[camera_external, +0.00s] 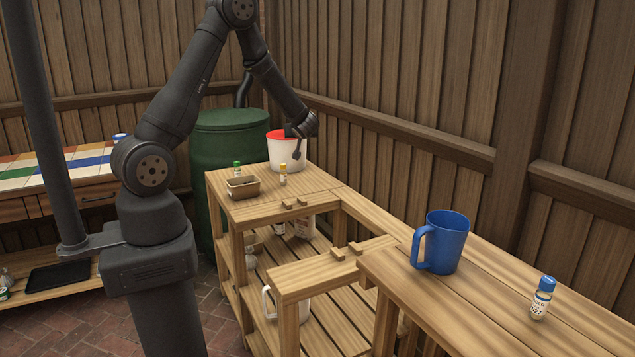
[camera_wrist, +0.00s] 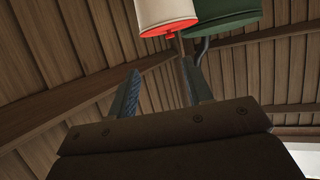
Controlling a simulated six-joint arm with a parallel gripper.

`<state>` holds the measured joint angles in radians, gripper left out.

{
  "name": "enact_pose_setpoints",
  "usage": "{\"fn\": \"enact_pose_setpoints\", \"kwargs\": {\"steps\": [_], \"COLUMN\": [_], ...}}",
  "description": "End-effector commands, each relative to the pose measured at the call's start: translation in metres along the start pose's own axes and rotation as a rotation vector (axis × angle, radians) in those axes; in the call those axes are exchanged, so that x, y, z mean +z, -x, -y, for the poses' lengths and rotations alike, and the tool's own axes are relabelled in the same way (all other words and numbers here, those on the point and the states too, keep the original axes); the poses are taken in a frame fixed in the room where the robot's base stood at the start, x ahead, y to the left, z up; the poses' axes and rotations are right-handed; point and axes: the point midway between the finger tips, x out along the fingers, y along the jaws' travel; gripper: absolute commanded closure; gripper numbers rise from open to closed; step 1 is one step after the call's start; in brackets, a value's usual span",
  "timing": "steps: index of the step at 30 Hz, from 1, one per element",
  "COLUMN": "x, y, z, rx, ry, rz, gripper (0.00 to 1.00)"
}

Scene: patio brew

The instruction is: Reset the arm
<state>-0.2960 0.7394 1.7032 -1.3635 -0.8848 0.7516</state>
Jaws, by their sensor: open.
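A small tan tray (camera_external: 243,187), a green-capped bottle (camera_external: 237,169) and a yellow-capped bottle (camera_external: 283,176) stand near the bucket. A green barrel (camera_external: 215,150) is behind. A blue mug (camera_external: 445,242) and a blue-capped bottle (camera_external: 541,298) stand on the right bench. Wooden fencing (camera_external: 400,70) closes the back.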

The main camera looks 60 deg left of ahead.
Motion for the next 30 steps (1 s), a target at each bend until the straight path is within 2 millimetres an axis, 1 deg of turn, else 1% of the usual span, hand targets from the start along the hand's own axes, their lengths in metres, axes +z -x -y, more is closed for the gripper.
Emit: {"fn": "enact_pose_setpoints", "kwargs": {"steps": [1, 11, 13, 21, 30], "x": [-0.011, -0.069, -0.071, -0.062, -0.052], "y": [0.004, 0.028, 0.038, 0.066, 0.102], "z": [0.0, 0.0, -0.013, -0.059, -0.105], "rx": [0.002, 0.002, 0.033, 0.15, 0.272], "ry": [0.004, 0.005, -0.011, -0.062, -0.112], "rz": [-0.003, -0.002, -0.001, 0.0, 0.0], "gripper": [0.54, 0.54, 0.54, 0.54, 0.54]}}
